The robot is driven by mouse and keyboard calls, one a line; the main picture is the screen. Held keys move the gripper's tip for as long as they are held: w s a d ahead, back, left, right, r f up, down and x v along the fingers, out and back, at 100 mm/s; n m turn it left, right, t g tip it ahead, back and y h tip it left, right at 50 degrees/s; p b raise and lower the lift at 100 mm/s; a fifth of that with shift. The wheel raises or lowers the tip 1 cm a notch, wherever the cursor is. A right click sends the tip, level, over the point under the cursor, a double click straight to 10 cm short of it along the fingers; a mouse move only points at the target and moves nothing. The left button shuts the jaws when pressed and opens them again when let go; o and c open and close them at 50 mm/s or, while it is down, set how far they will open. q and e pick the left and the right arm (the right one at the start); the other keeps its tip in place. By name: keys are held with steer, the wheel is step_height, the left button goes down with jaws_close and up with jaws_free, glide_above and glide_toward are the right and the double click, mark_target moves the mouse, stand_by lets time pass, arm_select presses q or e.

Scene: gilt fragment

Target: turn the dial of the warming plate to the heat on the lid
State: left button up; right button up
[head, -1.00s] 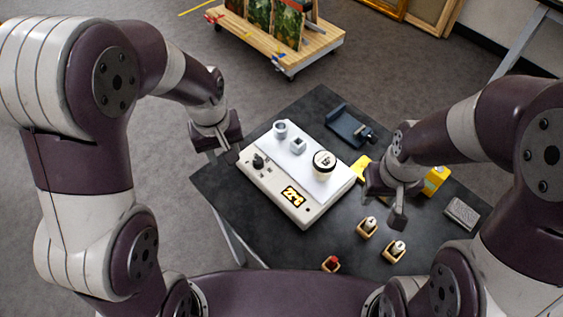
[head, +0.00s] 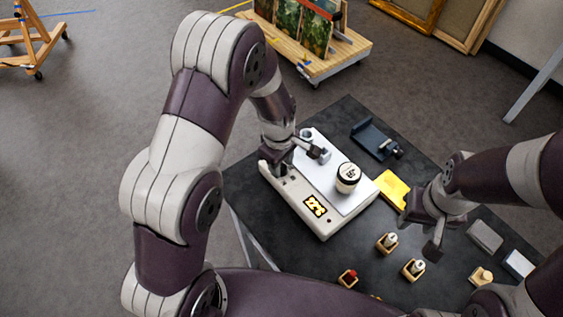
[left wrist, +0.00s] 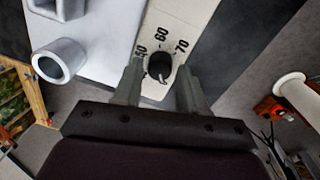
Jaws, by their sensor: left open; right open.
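My left gripper (head: 290,157) is over the plate's far left end, covering much of the dial there. In the left wrist view, the black dial (left wrist: 160,66) lies between the open fingers of the left gripper (left wrist: 159,77). Numbers 60 and 70 show beyond it; another is partly hidden. I cannot tell contact. My right gripper (head: 432,222) is open and empty over the table's right side.
A grey cylinder (left wrist: 58,62) stands on the plate close to the left gripper. A dark blue device (head: 375,139), a yellow item (head: 392,190) and several small wooden holders (head: 387,243) lie around on the dark table (head: 250,207). The table's left edge is near.

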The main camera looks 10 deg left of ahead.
arm_select(q)
steer(key=shift+f, duration=0.55)
jaws_close()
